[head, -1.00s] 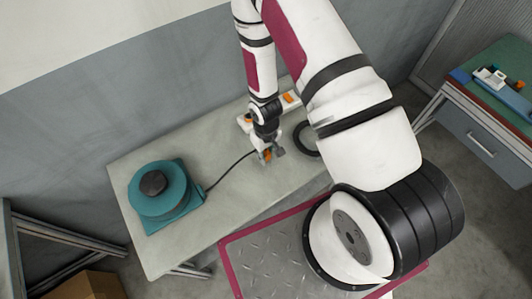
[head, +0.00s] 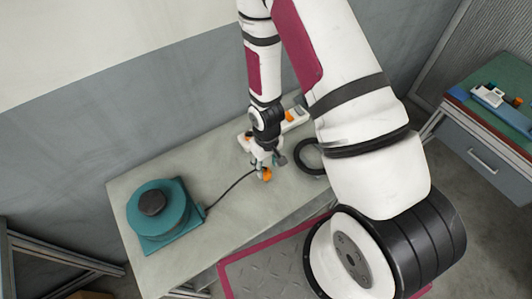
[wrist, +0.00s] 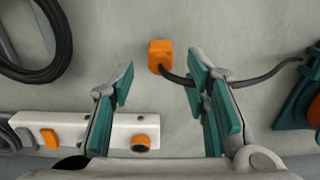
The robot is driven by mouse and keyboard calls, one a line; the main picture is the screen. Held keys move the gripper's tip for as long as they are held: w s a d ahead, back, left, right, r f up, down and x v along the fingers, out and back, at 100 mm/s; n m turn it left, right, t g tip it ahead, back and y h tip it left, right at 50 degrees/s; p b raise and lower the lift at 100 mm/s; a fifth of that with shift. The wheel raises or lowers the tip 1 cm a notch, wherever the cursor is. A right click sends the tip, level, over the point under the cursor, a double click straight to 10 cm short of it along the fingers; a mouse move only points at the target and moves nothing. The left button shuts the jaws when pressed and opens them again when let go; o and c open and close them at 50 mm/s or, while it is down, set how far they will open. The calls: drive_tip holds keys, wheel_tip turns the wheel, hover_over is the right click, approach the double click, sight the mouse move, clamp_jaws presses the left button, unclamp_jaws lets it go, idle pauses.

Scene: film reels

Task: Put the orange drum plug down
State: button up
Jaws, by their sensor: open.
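The orange drum plug (head: 266,174) lies on the grey table, with its black cable running left to the teal cable drum (head: 163,220). In the wrist view the plug (wrist: 160,54) sits between and just beyond the fingertips, with no finger touching it. The teal drum is partly cut off at the right edge (wrist: 298,108). My gripper (head: 264,160) is open and empty, close to the plug on its wall side. Its teal-padded fingers stand apart in the wrist view (wrist: 162,80).
A white power strip (wrist: 72,124) with orange parts lies near my gripper on the wall side. A black cable coil (head: 308,170) lies to the right. Table between drum and plug is bare except for the cable. Another table with a green top (head: 512,72) stands at right.

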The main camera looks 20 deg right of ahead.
wheel_tip(320, 180, up, 7)
wheel_tip(320, 180, up, 21)
drive_tip(key=m+t, duration=0.1)
drive_tip(key=t, duration=0.2)
hover_over(266, 171)
drive_tip(key=w+d, duration=0.1)
drive_tip(key=s+r+m+t, duration=0.1)
drive_tip(key=s+r+t, duration=0.1)
drive_tip(key=s+r, duration=1.1)
wheel_tip(266, 171, up, 5)
drive_tip(key=shift+s+a+f+t, duration=0.2)
drive_tip(key=shift+s+a+t, duration=0.05)
drive_tip(key=shift+s+t, duration=0.1)
drive_tip(key=shift+w, duration=0.1)
